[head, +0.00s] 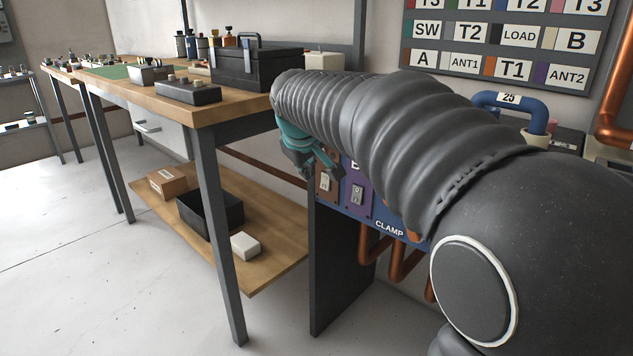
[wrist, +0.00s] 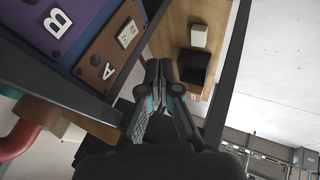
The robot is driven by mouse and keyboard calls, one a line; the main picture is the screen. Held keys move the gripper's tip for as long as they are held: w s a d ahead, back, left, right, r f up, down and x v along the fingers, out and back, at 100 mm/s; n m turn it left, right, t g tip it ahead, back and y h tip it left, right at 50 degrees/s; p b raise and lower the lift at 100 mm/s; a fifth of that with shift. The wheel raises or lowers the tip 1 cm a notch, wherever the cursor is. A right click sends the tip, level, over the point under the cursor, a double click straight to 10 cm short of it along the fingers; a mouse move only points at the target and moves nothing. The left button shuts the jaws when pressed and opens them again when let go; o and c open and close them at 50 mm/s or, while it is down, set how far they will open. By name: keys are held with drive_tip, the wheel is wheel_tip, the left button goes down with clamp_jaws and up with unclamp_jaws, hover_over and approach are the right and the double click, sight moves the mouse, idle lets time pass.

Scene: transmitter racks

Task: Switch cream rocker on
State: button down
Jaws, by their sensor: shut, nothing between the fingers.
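A brown plate marked A (wrist: 88,60) carries a pale, cream-looking rocker (wrist: 127,34) in the wrist view. In the head view, a pale rocker (head: 325,183) on the brown plate shows just right of my gripper (head: 308,168). Another pale rocker (head: 357,194) sits on the purple plate beside it. I cannot tell which way either rocker is tipped. In the wrist view my gripper (wrist: 160,64) has its fingertips together and empty, to the right of the brown plate and apart from its rocker. My arm hides much of the blue panel in the head view.
The blue panel marked CLAMP (head: 390,228) has copper pipes (head: 402,262) below it. A wooden bench (head: 215,108) with a black toolbox (head: 258,72) stands left, with a lower shelf (head: 262,258) holding boxes. A label board (head: 500,45) hangs behind. The floor at left is clear.

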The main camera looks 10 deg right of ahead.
sight(320, 185)
drive_tip(key=shift+w+d+f, duration=0.8)
drive_tip(key=shift+w+f, duration=0.5)
drive_tip(key=shift+f, duration=0.15)
drive_tip(key=shift+w+d+f, duration=0.75)
drive_tip(key=shift+w+f, duration=0.55)
drive_tip(key=shift+f, duration=0.1)
drive_tip(key=shift+w+d+f, duration=0.8)
drive_tip(key=shift+w+f, duration=0.5)
drive_tip(key=shift+f, duration=0.15)
